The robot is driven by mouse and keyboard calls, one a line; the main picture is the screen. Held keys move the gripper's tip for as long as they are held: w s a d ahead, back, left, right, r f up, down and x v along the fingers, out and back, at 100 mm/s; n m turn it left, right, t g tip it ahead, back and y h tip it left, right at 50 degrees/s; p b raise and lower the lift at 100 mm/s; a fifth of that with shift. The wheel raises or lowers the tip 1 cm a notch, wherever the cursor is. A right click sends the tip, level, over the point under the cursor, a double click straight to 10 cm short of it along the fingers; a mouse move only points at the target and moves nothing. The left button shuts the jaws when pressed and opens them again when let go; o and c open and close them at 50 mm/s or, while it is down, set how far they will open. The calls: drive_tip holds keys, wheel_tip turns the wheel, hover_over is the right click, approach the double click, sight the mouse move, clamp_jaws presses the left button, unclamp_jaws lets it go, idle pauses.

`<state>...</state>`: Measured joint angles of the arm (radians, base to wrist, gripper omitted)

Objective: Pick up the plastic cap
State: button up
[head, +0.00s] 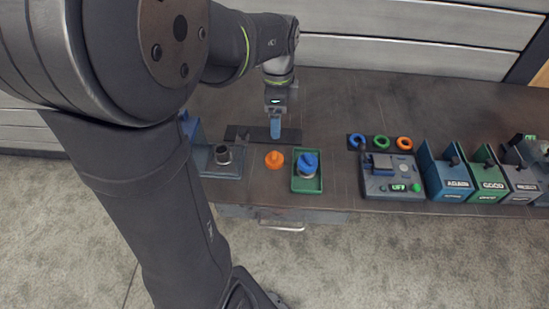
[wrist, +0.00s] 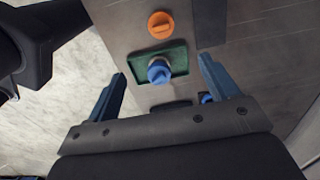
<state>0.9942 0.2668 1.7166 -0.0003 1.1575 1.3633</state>
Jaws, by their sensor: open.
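Two caps are in view. An orange cap (head: 274,160) with a raised grip lies on the bench; it also shows near the top of the wrist view (wrist: 160,25). A blue cap (head: 308,162) sits on a pale metal piece (head: 307,173) in a green tray (head: 307,185); the wrist view shows this blue cap (wrist: 159,71) between and beyond my fingers. My gripper (head: 275,136) is open and empty, with blue fingers pointing down. It appears above the bench, behind the orange cap in the head view. Its fingers also show in the wrist view (wrist: 162,66).
A dark pipe end (head: 223,154) stands on a grey plate at left. Blue, green and orange rings (head: 381,142) lie behind a control box (head: 391,176). Labelled bins (head: 487,181) stand at right. Bare bench lies between the tray and the control box.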

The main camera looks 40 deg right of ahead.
hover_over(276, 155)
drive_tip(key=f, duration=1.1)
drive_tip(key=shift+s+a+f, duration=0.1)
drive_tip(key=shift+s+f, duration=0.1)
drive_tip(key=shift+f, duration=0.05)
drive_tip(key=shift+w+f, duration=0.15)
drive_tip(key=shift+f, duration=2.45)
drive_tip(key=c, duration=1)
